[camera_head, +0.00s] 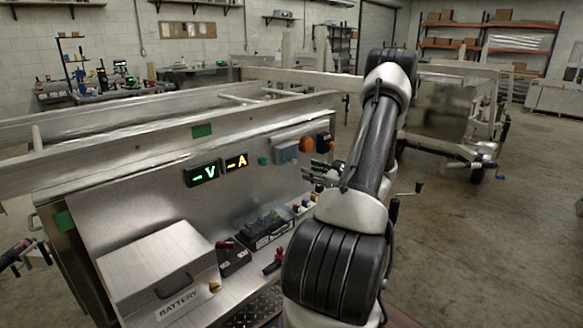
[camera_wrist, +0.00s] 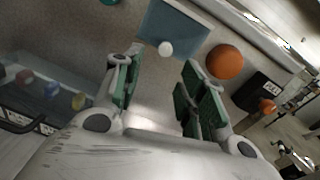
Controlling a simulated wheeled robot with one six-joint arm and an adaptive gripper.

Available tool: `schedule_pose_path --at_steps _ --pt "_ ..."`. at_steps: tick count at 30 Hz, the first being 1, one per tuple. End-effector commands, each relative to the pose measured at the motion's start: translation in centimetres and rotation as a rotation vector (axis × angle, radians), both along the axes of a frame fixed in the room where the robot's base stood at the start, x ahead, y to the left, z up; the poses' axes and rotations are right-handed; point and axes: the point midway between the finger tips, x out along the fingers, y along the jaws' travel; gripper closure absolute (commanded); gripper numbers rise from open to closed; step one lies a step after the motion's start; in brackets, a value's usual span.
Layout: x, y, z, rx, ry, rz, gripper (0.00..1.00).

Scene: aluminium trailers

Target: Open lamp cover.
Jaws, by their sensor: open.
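A pale blue, flat cover (camera_head: 286,153) sits on the upright metal panel, beside an orange round lamp (camera_head: 306,144). In the wrist view the blue cover (camera_wrist: 178,28) is at the top middle, with a white round knob (camera_wrist: 165,48) at its lower edge. The orange lamp (camera_wrist: 224,62) is right of it. I cannot tell from its look whether this blue piece is the lamp cover. My gripper (camera_wrist: 158,88) is open and empty, its green-padded fingers apart below the knob. In the head view my gripper (camera_head: 325,172) is close to the panel, partly hidden by my arm.
A clear cover (camera_head: 262,226) over coloured terminals sits on the ledge below, with a battery box (camera_head: 158,262) to its left. Green and orange displays (camera_head: 220,168) are on the panel. A black switch (camera_head: 324,142) is right of the lamp. Open floor lies to the right.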

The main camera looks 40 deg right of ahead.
Motion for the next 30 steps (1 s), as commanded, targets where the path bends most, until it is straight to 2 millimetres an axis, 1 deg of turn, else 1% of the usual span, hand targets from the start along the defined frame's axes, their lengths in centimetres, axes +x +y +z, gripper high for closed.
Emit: schedule_pose_path --at_steps 3,5,12,15,18,22,28,29,30 --pt "0.6 -0.3 0.9 0.025 -0.033 -0.018 0.59" --pt "1.2 -0.1 0.9 0.032 -0.033 -0.014 0.59" --pt "5.1 0.5 0.9 0.031 -0.032 -0.012 0.59" --pt "6.5 0.6 0.8 0.032 -0.03 -0.012 0.59" --pt "7.5 0.7 0.8 0.032 -0.03 -0.013 0.59" --pt "8.0 0.8 0.8 0.032 -0.03 -0.013 0.59" --pt "8.0 0.8 0.8 0.032 -0.03 -0.014 0.59" --pt "8.0 0.8 0.8 0.032 -0.03 -0.014 0.63" --pt "8.0 0.8 0.8 0.032 -0.03 -0.014 0.7"
